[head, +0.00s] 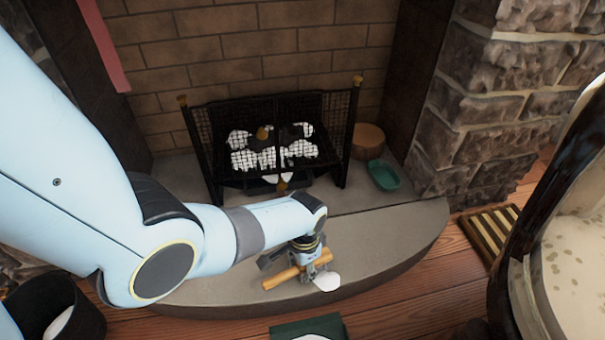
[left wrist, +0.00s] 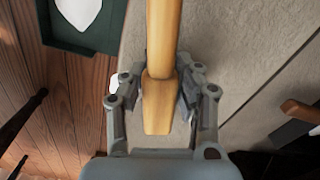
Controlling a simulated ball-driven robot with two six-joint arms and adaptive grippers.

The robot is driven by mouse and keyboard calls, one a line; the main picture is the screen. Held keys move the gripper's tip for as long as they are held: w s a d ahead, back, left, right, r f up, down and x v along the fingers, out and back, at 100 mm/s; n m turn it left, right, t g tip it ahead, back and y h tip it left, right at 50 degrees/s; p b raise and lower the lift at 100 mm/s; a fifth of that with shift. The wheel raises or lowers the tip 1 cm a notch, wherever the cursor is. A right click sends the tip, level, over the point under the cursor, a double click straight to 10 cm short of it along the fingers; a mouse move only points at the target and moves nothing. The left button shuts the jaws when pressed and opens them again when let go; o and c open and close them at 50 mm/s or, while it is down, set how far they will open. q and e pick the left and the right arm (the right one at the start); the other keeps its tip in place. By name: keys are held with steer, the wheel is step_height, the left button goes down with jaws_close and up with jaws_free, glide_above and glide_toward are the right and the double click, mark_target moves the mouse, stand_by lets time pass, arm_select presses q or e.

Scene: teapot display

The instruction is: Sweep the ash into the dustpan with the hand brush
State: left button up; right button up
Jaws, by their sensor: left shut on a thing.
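My left gripper (head: 306,262) is shut on a light wooden handle (head: 282,277), just above the front edge of the stone hearth. In the left wrist view the handle (left wrist: 163,45) passes between the fingers (left wrist: 163,85); no bristles show, so I cannot confirm it is the hand brush. A white lump (head: 326,281), which looks like ash, is right beside the gripper at the hearth edge. A dark green pan (head: 284,330), seemingly the dustpan, lies on the wooden floor at the bottom; it also shows in the left wrist view (left wrist: 58,40), with white material in it. My right gripper is out of view.
A black mesh grate (head: 205,135) with white lumps stands in the brick fireplace. A wood stump (head: 368,140) and green dish (head: 384,176) are to its right. A patterned chair (head: 570,265) and slatted mat (head: 490,232) are at right. The hearth's right part is clear.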

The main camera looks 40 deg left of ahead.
arm_select(q)
steer(key=s+d, duration=0.1)
steer(key=d, duration=0.1)
steer(key=s+d+p, duration=0.1)
steer(key=s+d, duration=0.1)
steer(key=shift+s+p, duration=0.1)
steer(key=shift+p, duration=0.2)
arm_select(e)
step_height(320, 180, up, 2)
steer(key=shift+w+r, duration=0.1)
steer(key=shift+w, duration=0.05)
arm_select(q)
steer(key=shift+r, duration=0.1)
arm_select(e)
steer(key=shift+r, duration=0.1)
arm_select(q)
step_height(320, 180, up, 3)
steer(key=p, duration=0.3)
steer(key=shift+r, duration=0.2)
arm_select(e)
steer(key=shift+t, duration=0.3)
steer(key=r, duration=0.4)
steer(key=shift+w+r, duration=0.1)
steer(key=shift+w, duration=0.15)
